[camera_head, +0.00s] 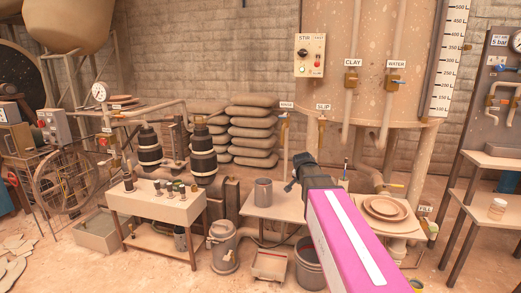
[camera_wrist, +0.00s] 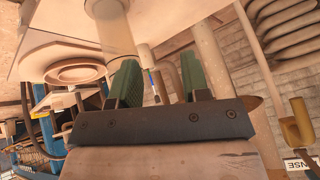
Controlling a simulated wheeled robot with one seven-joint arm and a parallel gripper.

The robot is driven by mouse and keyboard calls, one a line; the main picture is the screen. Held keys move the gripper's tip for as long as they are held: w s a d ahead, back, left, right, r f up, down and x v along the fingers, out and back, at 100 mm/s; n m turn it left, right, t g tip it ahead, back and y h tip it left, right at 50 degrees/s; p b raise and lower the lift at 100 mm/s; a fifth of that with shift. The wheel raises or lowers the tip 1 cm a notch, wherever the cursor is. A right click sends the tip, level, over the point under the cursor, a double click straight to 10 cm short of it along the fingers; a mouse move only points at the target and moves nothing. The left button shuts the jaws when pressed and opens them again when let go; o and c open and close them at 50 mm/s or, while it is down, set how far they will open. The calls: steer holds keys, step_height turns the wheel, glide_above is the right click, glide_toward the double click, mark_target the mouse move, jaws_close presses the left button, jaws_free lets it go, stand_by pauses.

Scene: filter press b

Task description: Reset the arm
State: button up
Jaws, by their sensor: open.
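My arm, with a magenta link, reaches in from the bottom right of the head view. My gripper (camera_head: 300,165) is at its far end, above the low table (camera_head: 258,208) and in front of the slip pipe. In the wrist view my gripper (camera_wrist: 157,85) shows two green fingers standing well apart on a dark bar, with nothing held between them. In the head view the fingers are small and partly hidden by the wrist.
A grey can (camera_head: 263,192) stands on the low table left of my gripper. A bucket (camera_head: 309,265) and a tray (camera_head: 269,265) are on the floor below. Stacked plates (camera_head: 385,207) sit right of my arm. The tank (camera_head: 360,60) rises behind.

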steer(key=s+f+n+g+y, duration=0.1)
steer(key=s+f+n+g, duration=0.2)
steer(key=s+f, duration=0.6)
steer(key=s+a+f+n+g+y, duration=0.1)
steer(key=s+f+n+g, duration=0.2)
steer(key=s+f, duration=0.7)
steer(key=s+n, duration=0.2)
steer(key=s, duration=0.3)
steer(key=shift+s+f+g, duration=0.25)
steer(key=shift+f+g, duration=0.05)
